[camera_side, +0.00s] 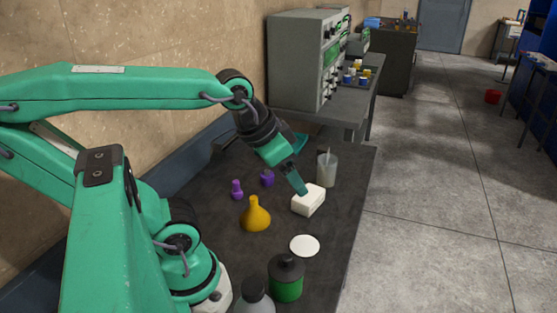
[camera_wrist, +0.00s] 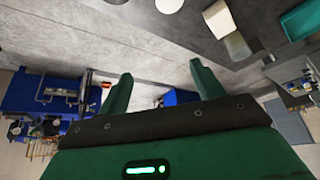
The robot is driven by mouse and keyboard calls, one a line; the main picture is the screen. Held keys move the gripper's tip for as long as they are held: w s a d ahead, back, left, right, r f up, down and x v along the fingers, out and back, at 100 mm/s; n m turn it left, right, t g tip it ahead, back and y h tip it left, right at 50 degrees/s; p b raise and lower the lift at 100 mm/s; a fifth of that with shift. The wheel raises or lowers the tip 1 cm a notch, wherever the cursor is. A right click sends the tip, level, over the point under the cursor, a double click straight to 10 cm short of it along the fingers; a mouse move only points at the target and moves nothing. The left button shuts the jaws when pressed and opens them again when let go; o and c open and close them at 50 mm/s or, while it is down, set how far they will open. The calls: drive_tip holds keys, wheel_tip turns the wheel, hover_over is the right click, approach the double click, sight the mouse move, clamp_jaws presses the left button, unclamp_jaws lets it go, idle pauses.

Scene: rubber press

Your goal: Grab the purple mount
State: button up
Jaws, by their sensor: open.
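Two small purple pieces stand on the dark bench in the side view. One is a knobbed purple piece (camera_side: 236,189) on the left, and the other is a squat purple piece (camera_side: 267,178) farther back. I cannot tell for sure which is the mount. My gripper (camera_side: 297,184) points down and to the right, with its tips at or just above a white block (camera_side: 308,200), right of both purple pieces. I cannot tell whether it touches the block. In the wrist view my gripper (camera_wrist: 160,75) has its fingers apart with nothing between them. No purple piece shows there.
A yellow flask (camera_side: 255,214) stands in front of the purple pieces. A beaker (camera_side: 327,169) is behind the white block. A white disc (camera_side: 304,245) and a green jar (camera_side: 286,278) are nearer the front. The bench's right edge is close to these things.

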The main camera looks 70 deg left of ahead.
drive_tip(key=w+a+n+g, duration=0.1)
drive_tip(key=w+a, duration=0.4)
drive_tip(key=a, duration=0.1)
drive_tip(key=n+g, duration=0.3)
drive_tip(key=g, duration=0.1)
hover_over(267, 171)
drive_tip(key=f, duration=1.5)
drive_tip(key=shift+w+d, duration=0.2)
drive_tip(key=shift+w, duration=0.1)
drive_tip(key=shift+s+a+f+g, duration=0.15)
drive_tip(key=shift+a+f+g, duration=0.15)
drive_tip(key=shift+a, duration=0.15)
drive_tip(key=shift+f, duration=1.3)
drive_tip(key=shift+d+f, duration=0.1)
drive_tip(key=shift+s+f, duration=0.1)
drive_tip(key=shift+f, duration=2.4)
